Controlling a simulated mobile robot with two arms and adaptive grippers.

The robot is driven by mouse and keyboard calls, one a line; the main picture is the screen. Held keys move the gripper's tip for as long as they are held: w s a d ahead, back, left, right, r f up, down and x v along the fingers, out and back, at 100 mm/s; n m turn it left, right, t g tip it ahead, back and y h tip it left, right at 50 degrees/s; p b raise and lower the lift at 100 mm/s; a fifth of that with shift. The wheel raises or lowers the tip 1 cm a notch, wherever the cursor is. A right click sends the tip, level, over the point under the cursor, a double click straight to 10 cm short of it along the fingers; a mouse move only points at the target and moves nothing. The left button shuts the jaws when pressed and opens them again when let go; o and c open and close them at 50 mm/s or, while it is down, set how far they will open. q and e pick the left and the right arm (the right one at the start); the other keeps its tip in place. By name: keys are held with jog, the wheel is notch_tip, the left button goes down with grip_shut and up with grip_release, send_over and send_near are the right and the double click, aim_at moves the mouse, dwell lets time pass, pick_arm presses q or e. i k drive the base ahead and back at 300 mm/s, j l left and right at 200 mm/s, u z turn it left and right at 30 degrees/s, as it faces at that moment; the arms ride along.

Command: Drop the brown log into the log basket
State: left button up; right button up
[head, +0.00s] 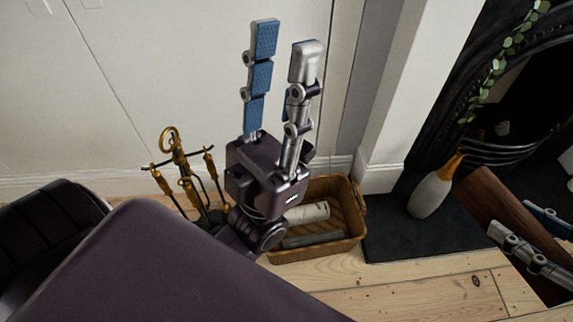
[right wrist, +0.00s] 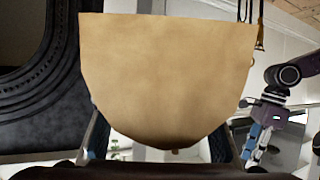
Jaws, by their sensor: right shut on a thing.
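The brown log (head: 497,205) is at the right edge of the head view, tilted; its pale cut end (right wrist: 165,75) fills the middle of the right wrist view. My right gripper (head: 514,219) is shut on the log, with a finger on each side of it. The log basket (head: 357,222) is a brown box on the floor near the wall, left of the log. My left gripper (head: 284,38) is open and empty, fingers pointing up, and its arm hides the basket's left part. The left arm also shows in the right wrist view (right wrist: 275,105).
A pale log (head: 307,212) and a grey log (head: 312,239) lie in the basket. Gold-handled fire tools (head: 180,165) stand left of it. A white and orange vase (head: 433,190) stands on the dark hearth (head: 395,235) before the fireplace. Floorboards (head: 410,295) in front are clear.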

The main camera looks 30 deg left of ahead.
aim_at(313, 232)
jog(key=k+j+z, duration=0.1)
jog(key=j, duration=0.3)
jog(key=k+j+z, duration=0.1)
jog(key=j, duration=0.3)
jog(key=k+j+z, duration=0.1)
jog(key=j, duration=0.25)
jog(key=k+j+z, duration=0.25)
jog(key=k+j, duration=0.15)
jog(key=j, duration=0.3)
jog(key=j+z, duration=0.15)
jog(key=j, duration=0.95)
